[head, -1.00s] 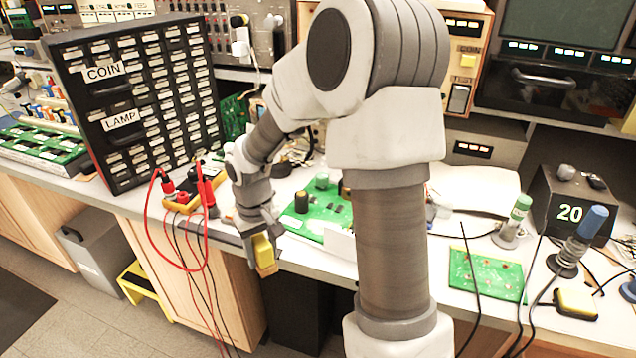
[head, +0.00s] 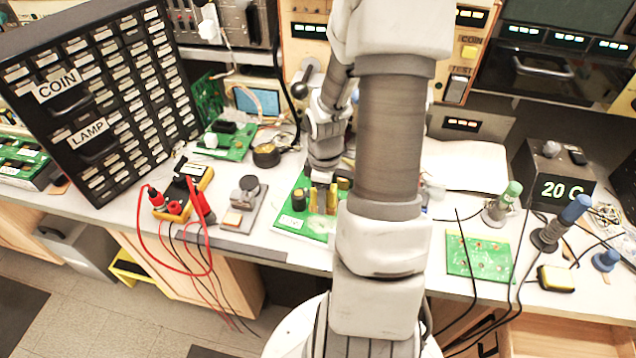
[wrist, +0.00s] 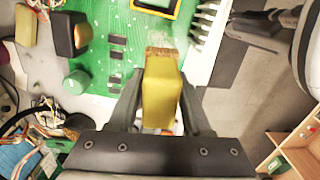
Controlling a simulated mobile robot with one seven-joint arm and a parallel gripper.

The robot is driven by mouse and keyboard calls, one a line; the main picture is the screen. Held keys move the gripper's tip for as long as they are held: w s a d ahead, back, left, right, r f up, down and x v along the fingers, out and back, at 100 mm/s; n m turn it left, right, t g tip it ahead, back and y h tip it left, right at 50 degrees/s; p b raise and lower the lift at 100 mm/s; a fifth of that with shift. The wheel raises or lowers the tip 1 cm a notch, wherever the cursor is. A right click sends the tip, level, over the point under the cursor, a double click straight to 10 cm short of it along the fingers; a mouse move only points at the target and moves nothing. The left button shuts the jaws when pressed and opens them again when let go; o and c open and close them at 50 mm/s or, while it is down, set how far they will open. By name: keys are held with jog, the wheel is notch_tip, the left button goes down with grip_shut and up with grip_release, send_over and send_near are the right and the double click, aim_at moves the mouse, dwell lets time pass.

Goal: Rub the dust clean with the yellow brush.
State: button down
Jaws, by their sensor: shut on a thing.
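My gripper (wrist: 160,105) is shut on the yellow brush (wrist: 161,88), whose brown bristles (wrist: 162,52) point at the green board (wrist: 115,20). Whether they touch the board I cannot tell. In the head view my gripper (head: 322,186) is low over the same board (head: 290,222), with the yellow brush (head: 331,202) below it, partly covered. My arm hides the board's right part in the head view. I cannot make out the dust clearly in either view.
A small grey stand (head: 240,205) and a meter with red leads (head: 180,192) are to the left. Another green board (head: 478,257) and corded tools lie to the right.

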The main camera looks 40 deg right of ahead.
jog(key=shift+s+f, duration=0.1)
dwell(0.4)
jog(key=b, duration=0.4)
send_over(324, 223)
jog(key=shift+f, duration=2.8)
jog(key=shift+f+b, duration=0.65)
jog(key=shift+b, duration=0.05)
jog(key=shift+r, duration=0.1)
jog(key=shift+s+d+r+p, duration=0.15)
jog(key=shift+s+d+p, duration=0.15)
jog(key=shift+s+p, duration=0.25)
jog(key=shift+w+a+b, duration=0.4)
jog(key=shift+w+a, duration=0.3)
jog(key=shift+w, duration=0.35)
